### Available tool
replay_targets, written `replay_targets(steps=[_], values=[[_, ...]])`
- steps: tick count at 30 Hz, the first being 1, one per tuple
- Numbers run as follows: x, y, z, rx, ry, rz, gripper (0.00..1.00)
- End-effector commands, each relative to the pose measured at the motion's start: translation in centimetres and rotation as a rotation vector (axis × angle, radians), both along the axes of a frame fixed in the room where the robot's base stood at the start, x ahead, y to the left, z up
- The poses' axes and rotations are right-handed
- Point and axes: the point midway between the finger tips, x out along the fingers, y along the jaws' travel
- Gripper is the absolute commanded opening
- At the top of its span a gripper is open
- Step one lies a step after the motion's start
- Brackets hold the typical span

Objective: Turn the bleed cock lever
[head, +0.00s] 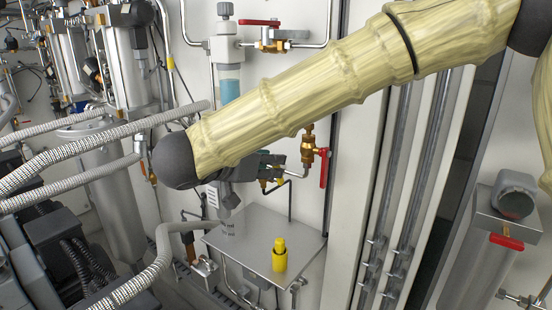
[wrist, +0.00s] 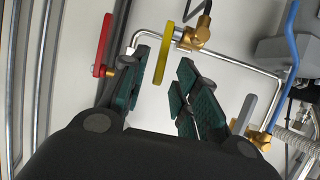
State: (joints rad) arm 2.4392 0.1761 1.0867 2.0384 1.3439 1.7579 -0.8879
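The frames do not mark which lever is the bleed cock's. In the wrist view a yellow lever (wrist: 163,52) on a brass valve (wrist: 194,37) stands between my gripper's (wrist: 162,68) green-padded fingertips. The fingers are spread, with visible gaps on both sides of the lever. A red lever (wrist: 103,46) is just left of the left finger, and a grey lever (wrist: 243,113) is to the right of the right finger. In the head view my gripper (head: 276,165) is beside a brass valve (head: 308,148) with a red lever (head: 324,168). My arm hides part of this area.
A metal shelf (head: 243,246) below holds a yellow bottle (head: 280,256). Above is another red-levered valve (head: 260,22) beside a sight tube (head: 228,80). Braided hoses (head: 75,160) and pumps crowd the left. Vertical pipes (head: 385,190) stand at the right. A blue tube (wrist: 288,45) runs at the wrist view's right.

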Motion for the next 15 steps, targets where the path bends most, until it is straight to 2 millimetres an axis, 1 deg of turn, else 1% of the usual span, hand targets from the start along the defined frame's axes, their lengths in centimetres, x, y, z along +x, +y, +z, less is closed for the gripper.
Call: replay_targets(steps=[3, 6, 10, 15], values=[[1.3, -1.0, -0.5, 0.001, 0.002, -0.001, 0.30], [2.1, -1.5, -0.9, 0.001, 0.001, 0.000, 0.30], [2.7, -2.0, -1.4, -0.001, 0.001, 0.000, 0.30], [3.0, -1.9, -1.6, -0.001, 0.000, 0.004, 0.30]])
